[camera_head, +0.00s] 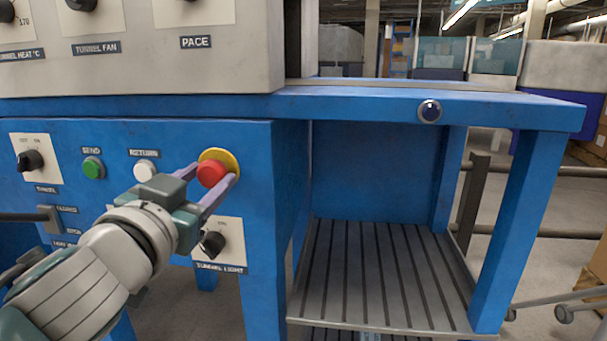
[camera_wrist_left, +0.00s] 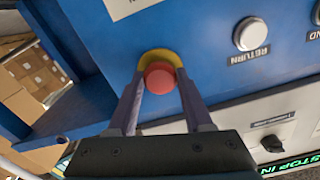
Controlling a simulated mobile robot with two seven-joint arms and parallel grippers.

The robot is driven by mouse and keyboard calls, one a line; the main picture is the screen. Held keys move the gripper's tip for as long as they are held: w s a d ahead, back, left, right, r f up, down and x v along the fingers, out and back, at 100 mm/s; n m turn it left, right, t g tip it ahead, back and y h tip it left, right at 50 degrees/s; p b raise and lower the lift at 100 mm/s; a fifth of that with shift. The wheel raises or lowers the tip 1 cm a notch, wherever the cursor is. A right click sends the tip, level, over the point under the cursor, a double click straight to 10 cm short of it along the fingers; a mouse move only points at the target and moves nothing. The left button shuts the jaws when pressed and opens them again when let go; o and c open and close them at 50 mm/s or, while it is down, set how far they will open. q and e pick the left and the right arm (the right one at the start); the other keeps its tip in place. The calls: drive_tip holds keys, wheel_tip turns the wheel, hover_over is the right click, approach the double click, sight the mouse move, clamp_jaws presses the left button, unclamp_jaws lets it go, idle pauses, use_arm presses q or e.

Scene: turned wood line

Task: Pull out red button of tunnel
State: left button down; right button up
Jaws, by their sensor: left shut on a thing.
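The red button (camera_head: 211,173) sits on a yellow round collar (camera_head: 229,157) on the blue front panel of the machine. My left gripper (camera_head: 213,182) reaches up to it from the lower left, with one finger on each side of the red cap, and is shut on it. In the left wrist view the red button (camera_wrist_left: 160,79) shows between the two finger ends of my left gripper (camera_wrist_left: 158,92), with the yellow collar (camera_wrist_left: 153,58) behind it. Whether the button is pushed in or out is hard to tell. My right gripper is not in view.
A white RETURN button (camera_head: 145,171) and a green SEND button (camera_head: 93,168) lie left of the red one. A black TUNNEL LIGHT knob (camera_head: 212,243) is just below my gripper. A slatted shelf (camera_head: 385,270) stands right, under a blue beam.

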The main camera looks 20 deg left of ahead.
use_arm(q)
drive_tip(key=shift+s, duration=0.1)
drive_tip(key=shift+s+d, duration=0.2)
drive_tip(key=shift+s, duration=0.5)
drive_tip(key=shift+w+r, duration=0.1)
drive_tip(key=c, duration=0.8)
unclamp_jaws()
drive_tip(key=o, duration=0.3)
drive_tip(key=shift+s, duration=0.25)
drive_tip(key=shift+o, duration=0.9)
drive_tip(key=shift+w, duration=0.1)
